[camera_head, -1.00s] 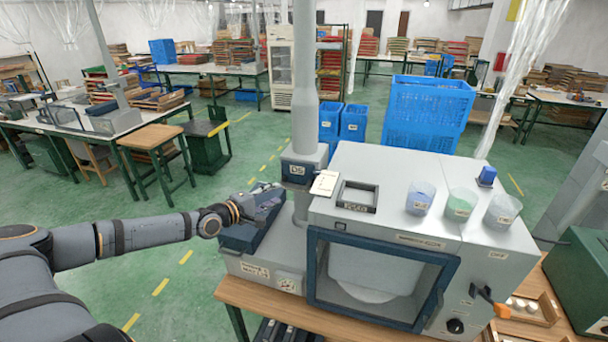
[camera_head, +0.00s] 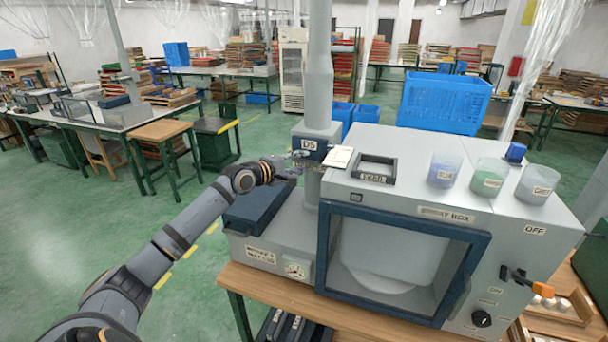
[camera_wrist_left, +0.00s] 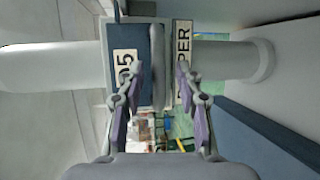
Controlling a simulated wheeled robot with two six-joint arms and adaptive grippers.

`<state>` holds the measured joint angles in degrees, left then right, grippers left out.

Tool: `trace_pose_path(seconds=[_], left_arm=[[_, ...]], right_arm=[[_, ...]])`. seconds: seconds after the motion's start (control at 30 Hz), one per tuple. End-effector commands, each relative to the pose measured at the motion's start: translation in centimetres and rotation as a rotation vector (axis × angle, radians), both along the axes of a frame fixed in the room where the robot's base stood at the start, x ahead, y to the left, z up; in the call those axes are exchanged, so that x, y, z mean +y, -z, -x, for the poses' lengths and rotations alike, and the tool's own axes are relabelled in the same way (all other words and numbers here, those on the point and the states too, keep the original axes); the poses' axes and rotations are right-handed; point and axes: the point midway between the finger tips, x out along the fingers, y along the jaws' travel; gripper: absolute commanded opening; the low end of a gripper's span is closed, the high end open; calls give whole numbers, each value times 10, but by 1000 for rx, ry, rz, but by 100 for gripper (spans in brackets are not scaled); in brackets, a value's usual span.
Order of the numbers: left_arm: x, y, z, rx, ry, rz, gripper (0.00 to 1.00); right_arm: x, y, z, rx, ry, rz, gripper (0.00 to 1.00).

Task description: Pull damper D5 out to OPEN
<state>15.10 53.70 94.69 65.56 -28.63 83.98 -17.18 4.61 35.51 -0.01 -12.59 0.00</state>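Damper D5 (camera_head: 309,147) is a dark blue housing with a white "D5" label, set around the grey duct pipe above the spray box. In the left wrist view, the D5 housing (camera_wrist_left: 128,80) and a "DAMPER" label plate (camera_wrist_left: 182,40) lie straight ahead, with a grey bar (camera_wrist_left: 158,65) between them. My left gripper (camera_head: 295,166) is just left of the damper in the head view. Its fingers (camera_wrist_left: 158,75) are apart, on either side of the bar; contact cannot be told. My right gripper is not in view.
A dark blue box (camera_head: 258,207) on the grey cabinet lies below my left gripper. The spray box (camera_head: 447,216), with a white card (camera_head: 338,158), a dark frame (camera_head: 375,169) and three cups on top, stands to the right. Open green floor lies to the left.

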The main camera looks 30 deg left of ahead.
Motion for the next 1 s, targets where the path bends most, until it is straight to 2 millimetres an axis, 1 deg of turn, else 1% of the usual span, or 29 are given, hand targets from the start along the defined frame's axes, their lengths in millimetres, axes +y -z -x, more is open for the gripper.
trace_pose_path(seconds=[0.03, 0.1, 0.2, 0.47, 0.5, 0.7, 0.77, 1.0], left_arm=[[-1, 1, -6, -4, -1, 6, 36], [-2, 1, -11, -3, 0, 4, 36], [-4, 1, -16, 0, 3, 2, 36], [-4, 1, -17, 2, 3, -1, 36], [-4, 1, -17, 2, 3, -1, 34], [-4, 1, -17, 1, 3, -1, 7], [-4, 1, -17, 2, 3, -1, 0], [-4, 2, -17, 2, 3, -1, 0]], right_arm=[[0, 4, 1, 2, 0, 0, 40], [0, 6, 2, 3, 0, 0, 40], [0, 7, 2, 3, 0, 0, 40], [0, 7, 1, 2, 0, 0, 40], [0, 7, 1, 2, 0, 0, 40], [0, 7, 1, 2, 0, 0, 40], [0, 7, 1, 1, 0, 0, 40], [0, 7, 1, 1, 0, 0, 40]])
